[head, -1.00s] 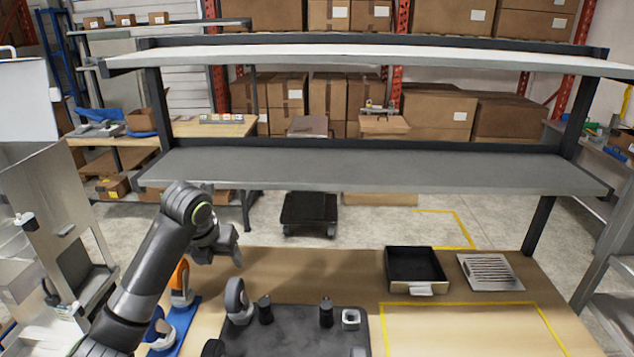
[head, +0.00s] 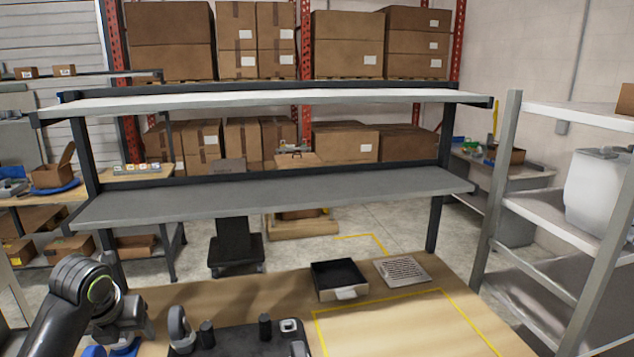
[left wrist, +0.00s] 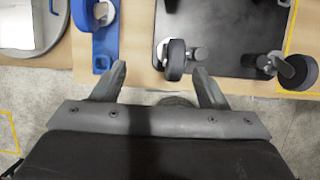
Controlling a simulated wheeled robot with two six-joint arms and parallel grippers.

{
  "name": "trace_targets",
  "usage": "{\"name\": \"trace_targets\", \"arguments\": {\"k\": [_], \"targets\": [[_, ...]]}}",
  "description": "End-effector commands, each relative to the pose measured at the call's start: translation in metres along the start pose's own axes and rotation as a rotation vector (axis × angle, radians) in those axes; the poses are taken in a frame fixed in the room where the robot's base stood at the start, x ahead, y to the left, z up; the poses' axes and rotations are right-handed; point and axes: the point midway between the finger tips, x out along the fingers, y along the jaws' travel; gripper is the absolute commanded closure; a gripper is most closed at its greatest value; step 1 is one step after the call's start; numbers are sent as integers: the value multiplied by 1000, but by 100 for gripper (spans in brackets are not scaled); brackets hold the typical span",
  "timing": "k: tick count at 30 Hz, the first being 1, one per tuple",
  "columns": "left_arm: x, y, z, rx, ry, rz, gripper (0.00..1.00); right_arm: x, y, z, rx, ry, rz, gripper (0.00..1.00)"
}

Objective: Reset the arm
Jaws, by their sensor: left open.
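My left arm comes in at the lower left of the head view. Its gripper (head: 128,322) is over the near left part of the wooden table (head: 215,290). In the left wrist view the two fingers (left wrist: 160,72) are spread apart with nothing between them. They point toward the table edge, near a grey caster-like wheel (left wrist: 174,60) and a blue holder (left wrist: 94,40). My right gripper is not in view.
A dark plate (head: 240,342) with upright posts lies at the table's near side. A black tray (head: 338,279) and a slotted metal plate (head: 402,270) lie farther back. A grey shelf (head: 280,190) spans above the table. The yellow-outlined area (head: 400,325) is clear.

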Motion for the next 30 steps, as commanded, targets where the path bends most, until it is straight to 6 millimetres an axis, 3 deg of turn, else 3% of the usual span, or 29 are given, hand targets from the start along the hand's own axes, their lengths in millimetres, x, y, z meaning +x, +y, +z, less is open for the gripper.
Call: {"name": "trace_targets", "arguments": {"k": [11,17,23,30], "targets": [[29,-4,-37,-254,11,0,33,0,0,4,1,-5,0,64],[49,-6,-69,-467,18,0,33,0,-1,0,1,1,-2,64],[74,-9,-122,-820,31,3,33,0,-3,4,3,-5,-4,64],[92,-10,-200,-1376,36,12,33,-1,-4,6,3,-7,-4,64]]}}
